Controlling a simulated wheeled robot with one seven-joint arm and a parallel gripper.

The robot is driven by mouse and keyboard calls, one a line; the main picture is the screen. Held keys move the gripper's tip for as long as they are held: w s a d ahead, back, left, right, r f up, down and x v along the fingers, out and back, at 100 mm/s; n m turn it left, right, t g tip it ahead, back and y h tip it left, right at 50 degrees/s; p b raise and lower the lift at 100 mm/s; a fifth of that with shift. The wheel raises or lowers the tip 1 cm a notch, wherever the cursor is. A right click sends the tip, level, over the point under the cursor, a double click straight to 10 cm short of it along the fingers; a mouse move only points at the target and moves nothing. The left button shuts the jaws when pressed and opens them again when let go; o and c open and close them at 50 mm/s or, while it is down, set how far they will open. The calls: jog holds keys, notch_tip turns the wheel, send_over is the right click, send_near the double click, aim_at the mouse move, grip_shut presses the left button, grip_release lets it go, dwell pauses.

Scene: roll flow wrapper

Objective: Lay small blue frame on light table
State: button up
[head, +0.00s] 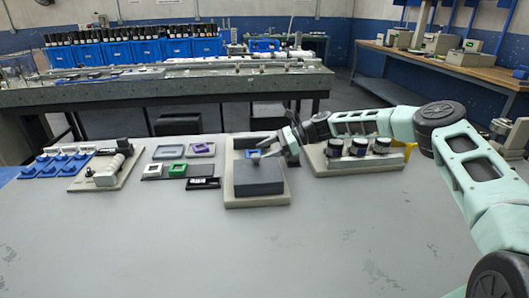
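A small blue frame (248,154) shows in the head view on the beige base (243,202), behind a dark grey block (258,178). It is partly hidden by my gripper (262,155), which reaches in from the right, low over the block. The picture is too small to tell whether the fingers touch the frame or are open. The light table (250,250) is the large pale grey top in the foreground. A second, paler blue frame (168,152) lies left of the base, beside a grey frame with a purple piece (202,149).
White and green square frames (177,170) and a black item (203,183) lie left of the base. A machine on a plate (106,173) stands farther left. Dark round jars (358,147) stand on a holder at right, under my arm. The table's front is clear.

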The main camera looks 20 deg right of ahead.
aim_at(255, 154)
jog(key=v, duration=1.1)
jog(key=shift+s+d+r, duration=0.1)
jog(key=shift+d+r, duration=0.05)
jog(key=s+a+n+g, duration=0.1)
jog(key=s+a+n, duration=0.1)
jog(key=a, duration=0.2)
jog(key=s+a+r+n+g+h, duration=0.1)
jog(key=a+n, duration=0.1)
jog(key=a, duration=0.3)
jog(key=s+a+r+n+g+h, duration=0.1)
jog(key=s+a, duration=0.1)
jog(key=a, duration=0.2)
jog(key=shift+s+a+n, duration=0.3)
jog(key=shift+s+n, duration=0.1)
jog(key=s+a+r+n+g+h, duration=0.1)
jog(key=s+a+n+h, duration=0.45)
jog(key=s, duration=0.75)
jog(key=s+a+r+n+g+h, duration=0.1)
jog(key=s+a+n+h, duration=0.2)
jog(key=s+a+n, duration=0.75)
jog(key=s+d+n+t+h, duration=0.1)
jog(key=s+d+n, duration=0.2)
jog(key=s, duration=0.6)
jog(key=s+d+n+t+h, duration=0.1)
jog(key=s+d+n, duration=0.2)
jog(key=s+d, duration=0.3)
jog(key=s+r, duration=0.1)
jog(key=s, duration=0.1)
jog(key=shift+s, duration=0.4)
